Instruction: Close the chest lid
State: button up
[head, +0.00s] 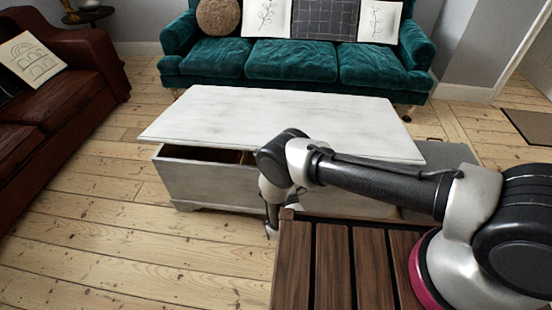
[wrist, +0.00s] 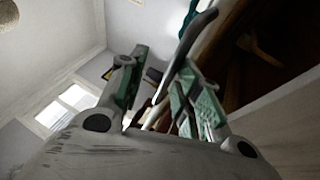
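The whitewashed wooden chest (head: 205,186) stands in front of the sofa in the head view. Its broad pale lid (head: 280,120) is partly raised, with a dark gap under its front left edge. In the wrist view the chest's pale wall (wrist: 285,130) and dark brown interior show at the right. My gripper (wrist: 165,62) has its two green-and-grey fingers apart, just outside the chest. A curved grey bar shows between and beyond them; I cannot tell what it belongs to.
A teal sofa (head: 290,62) with cushions stands behind the chest. A dark red sofa (head: 60,95) is at the left. Bare floorboards (head: 110,225) lie open at the front left. A dark mat (head: 527,125) lies at the far right.

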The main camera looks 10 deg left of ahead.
jog(key=shift+s+d+f, duration=0.3)
jog(key=shift+f, duration=0.35)
jog(key=shift+s+d+f, duration=0.25)
jog(key=shift+s+f, duration=0.05)
jog(key=shift+f, duration=0.3)
